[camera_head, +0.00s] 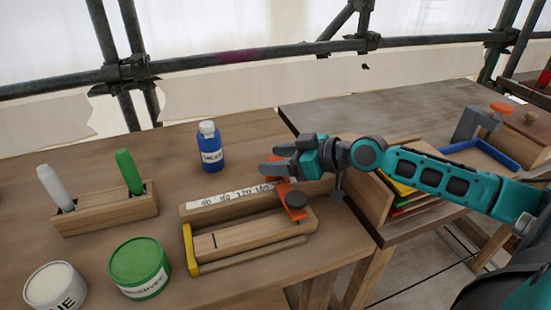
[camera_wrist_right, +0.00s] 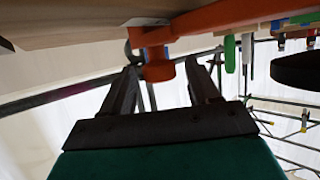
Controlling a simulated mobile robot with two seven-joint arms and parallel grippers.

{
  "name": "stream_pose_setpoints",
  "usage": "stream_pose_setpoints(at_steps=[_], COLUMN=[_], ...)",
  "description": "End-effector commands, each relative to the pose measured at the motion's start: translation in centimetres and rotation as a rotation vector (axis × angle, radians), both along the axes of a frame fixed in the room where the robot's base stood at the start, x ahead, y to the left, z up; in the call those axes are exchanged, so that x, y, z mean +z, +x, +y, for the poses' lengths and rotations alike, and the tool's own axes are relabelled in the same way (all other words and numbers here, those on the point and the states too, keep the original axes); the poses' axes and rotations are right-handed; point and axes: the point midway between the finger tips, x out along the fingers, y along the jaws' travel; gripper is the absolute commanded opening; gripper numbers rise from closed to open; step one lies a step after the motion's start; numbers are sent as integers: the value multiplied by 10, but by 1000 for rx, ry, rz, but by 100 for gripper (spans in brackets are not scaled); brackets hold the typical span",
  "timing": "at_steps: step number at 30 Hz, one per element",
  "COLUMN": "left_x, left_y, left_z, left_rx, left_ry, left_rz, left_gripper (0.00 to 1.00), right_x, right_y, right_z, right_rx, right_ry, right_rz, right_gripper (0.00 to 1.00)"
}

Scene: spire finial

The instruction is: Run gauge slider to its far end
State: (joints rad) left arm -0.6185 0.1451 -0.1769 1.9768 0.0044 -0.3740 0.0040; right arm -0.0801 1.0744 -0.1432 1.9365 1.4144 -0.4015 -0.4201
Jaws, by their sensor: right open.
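The gauge (camera_head: 225,206) is a wooden rail with a printed number scale, lying on the workbench, with a yellow end piece (camera_head: 190,250) at its left. My left gripper is not in view.
A blue bottle (camera_head: 210,148) stands behind the gauge. A wooden holder (camera_head: 105,210) with white and green markers stands left, with green (camera_head: 140,268) and white (camera_head: 55,287) tubs in front.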

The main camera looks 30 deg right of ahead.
Motion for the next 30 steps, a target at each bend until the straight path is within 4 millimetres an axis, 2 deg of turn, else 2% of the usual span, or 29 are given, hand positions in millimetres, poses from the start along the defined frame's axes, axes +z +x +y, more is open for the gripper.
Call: stream_pose_setpoints(at_steps=[14, 30], left_x=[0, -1], left_y=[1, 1], left_z=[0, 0], left_rx=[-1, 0], left_ry=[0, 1], left_rz=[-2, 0], left_gripper=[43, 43], right_x=[-3, -3], right_y=[5, 5], right_z=[4, 4], right_rx=[2, 2], right_ry=[0, 0], right_rz=[2, 2], right_gripper=[60, 9])
